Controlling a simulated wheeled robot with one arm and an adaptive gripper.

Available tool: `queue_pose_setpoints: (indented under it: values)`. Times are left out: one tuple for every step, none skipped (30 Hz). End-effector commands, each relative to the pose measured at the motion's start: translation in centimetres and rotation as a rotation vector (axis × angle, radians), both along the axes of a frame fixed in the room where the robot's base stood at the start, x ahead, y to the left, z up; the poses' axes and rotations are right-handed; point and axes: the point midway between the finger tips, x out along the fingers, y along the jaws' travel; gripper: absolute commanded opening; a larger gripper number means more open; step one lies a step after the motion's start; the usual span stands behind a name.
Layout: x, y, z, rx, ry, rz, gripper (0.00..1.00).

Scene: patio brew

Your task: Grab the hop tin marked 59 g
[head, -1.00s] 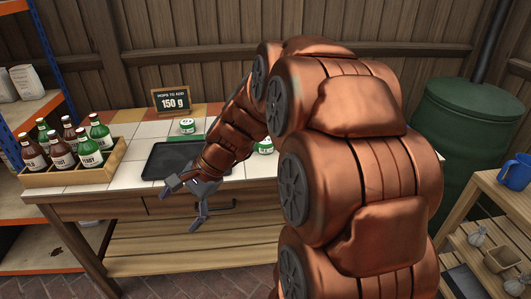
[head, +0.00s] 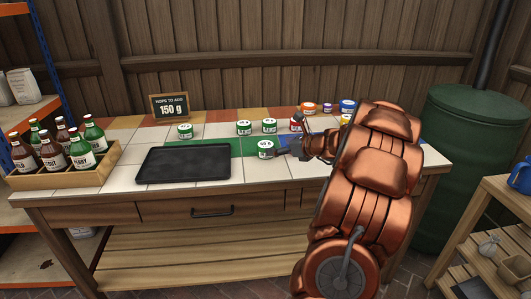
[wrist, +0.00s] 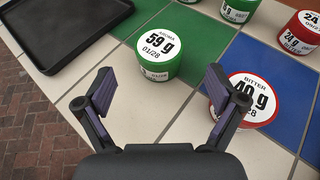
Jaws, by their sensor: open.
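The hop tin marked 59 g (wrist: 159,52) is a round green tin with a white label, in the upper middle of the wrist view. In the head view the same tin (head: 265,149) stands on the tiled tabletop, just right of the black tray. My gripper (wrist: 160,82) is open and empty, its two fingers pointing toward the tin, which lies a little beyond the fingertips. In the head view my gripper (head: 283,145) is just right of the tin. A red tin marked 40 g (wrist: 243,98) stands close by the right finger, partly covered by it.
The black tray (head: 184,178) lies left of the tin. Several other tins stand behind, including green ones (head: 244,128) and a red one (wrist: 301,33). A bottle crate (head: 64,178) is at the left end. A sign reading 150 g (head: 170,107) stands at the back.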

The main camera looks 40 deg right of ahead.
Motion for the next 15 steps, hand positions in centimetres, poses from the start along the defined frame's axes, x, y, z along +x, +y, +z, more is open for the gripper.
queue_pose_setpoints:
  values:
    - [0.6, 0.1, -0.3, 0.000, 0.001, 0.003, 0.94]
    - [0.8, 0.1, -0.4, 0.000, 0.001, 0.003, 0.94]
    - [1.1, 0.2, -0.6, -0.001, 0.002, 0.004, 0.94]
    - [1.3, 0.2, -0.7, -0.001, 0.002, 0.004, 0.94]
    - [1.5, 0.2, -0.7, -0.001, 0.002, 0.004, 0.94]
    - [1.7, 0.2, -0.8, -0.002, 0.002, 0.003, 0.94]
    - [1.9, 0.2, -0.8, -0.002, 0.003, 0.004, 0.94]
    - [2.1, 0.2, -0.9, -0.003, 0.003, 0.004, 0.94]
    - [2.5, 0.2, -1.1, -0.003, 0.003, 0.004, 0.94]
    - [2.8, 0.2, -1.2, -0.002, 0.002, 0.005, 0.94]
    - [3.2, 0.2, -1.3, -0.003, 0.003, 0.006, 0.94]
    - [3.6, 0.2, -1.4, -0.004, 0.003, 0.006, 0.94]
    - [3.9, 0.2, -1.5, -0.004, 0.003, 0.006, 0.94]
    - [4.2, 0.2, -1.5, -0.004, 0.002, 0.006, 0.94]
    - [4.6, 0.3, -1.6, -0.005, 0.002, 0.006, 0.94]
